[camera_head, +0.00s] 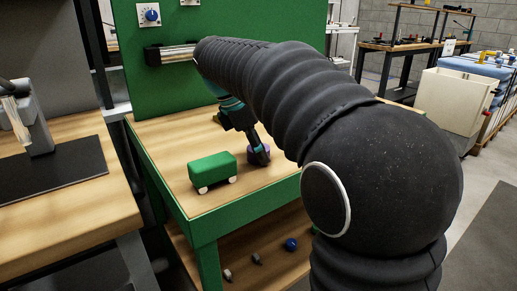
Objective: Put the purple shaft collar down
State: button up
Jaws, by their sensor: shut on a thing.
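The purple shaft collar (252,156) shows at the fingertips of my gripper (260,153), low over the wooden top of the green bench (175,149). My gripper is shut on the collar and points down. The fingers hide part of the collar. I cannot tell whether the collar touches the bench top or hangs just above it.
A green block-shaped cart with white wheels (212,171) stands left of the collar. A green panel with a blue knob (152,15) rises behind. The lower shelf (262,272) holds a blue ball (291,244) and small parts. Bare bench top lies in front.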

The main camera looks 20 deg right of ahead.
jog(key=o, duration=1.3)
jog(key=shift+c, duration=0.2)
jog(key=p+v, duration=0.1)
jog(key=v, duration=1.1)
jog(key=shift+p, duration=0.35)
jog(key=s+d+f+m+t+y, duration=0.2)
jog(key=s+f+m+t, duration=0.1)
jog(key=s+f+m, duration=0.5)
jog(key=s+d+f+m+t+y, duration=0.2)
jog(key=s+f+m, duration=0.7)
jog(key=s+f, duration=0.4)
jog(key=shift+s+f+t, duration=0.4)
jog(key=shift+s, duration=0.4)
